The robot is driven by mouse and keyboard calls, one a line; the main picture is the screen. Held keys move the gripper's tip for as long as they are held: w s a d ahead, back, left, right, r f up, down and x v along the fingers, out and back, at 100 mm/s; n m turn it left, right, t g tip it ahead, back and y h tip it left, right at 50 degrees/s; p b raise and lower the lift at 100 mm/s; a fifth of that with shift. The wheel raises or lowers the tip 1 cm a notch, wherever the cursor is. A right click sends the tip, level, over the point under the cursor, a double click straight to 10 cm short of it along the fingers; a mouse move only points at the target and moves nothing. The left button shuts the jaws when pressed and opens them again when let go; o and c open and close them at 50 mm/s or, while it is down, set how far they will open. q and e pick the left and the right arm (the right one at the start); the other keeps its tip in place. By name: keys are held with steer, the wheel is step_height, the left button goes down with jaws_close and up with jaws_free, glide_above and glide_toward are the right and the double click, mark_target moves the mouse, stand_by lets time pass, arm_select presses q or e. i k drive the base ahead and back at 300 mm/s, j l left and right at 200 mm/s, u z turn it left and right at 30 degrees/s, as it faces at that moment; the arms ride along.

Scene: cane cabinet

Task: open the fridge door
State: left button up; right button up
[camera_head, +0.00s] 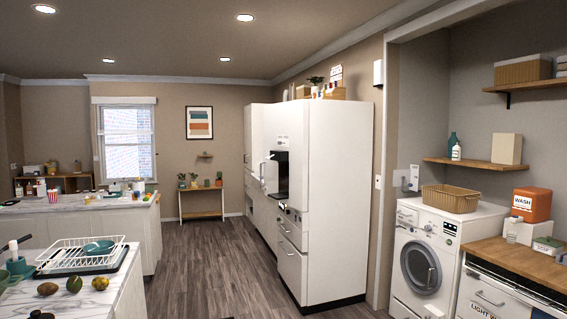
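A tall white unit (338,200) stands right of the middle, its plain side facing me and its front facing left. The front is seen at a steep angle. It has a dark recess (282,172) at mid height, a white panel with a handle (267,172) beside the recess, and drawers with bar handles (290,245) below. Further back in the same row is another tall white front (256,140). I cannot tell for sure which front is the fridge door. Neither of my grippers is in view.
The wooden floor (210,265) is clear between the units and the marble-topped counters (85,220) on the left. A dish rack (80,256) stands on the near counter. A washing machine (425,260) and wooden worktop (520,262) are at right.

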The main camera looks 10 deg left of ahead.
mark_target(286, 172)
steer(key=i+l+z, duration=0.35)
steer(key=i+l, duration=0.25)
steer(key=l, duration=0.2)
steer(key=i+l+z, duration=0.4)
steer(key=i+l, duration=0.25)
steer(key=i+u, duration=0.25)
steer(key=i, duration=0.2)
steer(key=i+u, duration=0.25)
steer(key=i, duration=0.15)
steer(key=i+l+u, duration=0.3)
steer(key=i, duration=0.15)
steer(key=i+l+u, duration=0.1)
steer(key=i+u, duration=0.15)
steer(key=i, duration=0.15)
steer(key=i+j+u, duration=0.1)
steer(key=i+u, duration=0.2)
steer(key=i, duration=0.55)
steer(key=i+l+u, duration=0.25)
steer(key=i, duration=0.55)
steer(key=i+j+u, duration=0.1)
steer(key=i, duration=0.7)
steer(key=i+j+u, duration=0.15)
steer(key=i, duration=0.7)
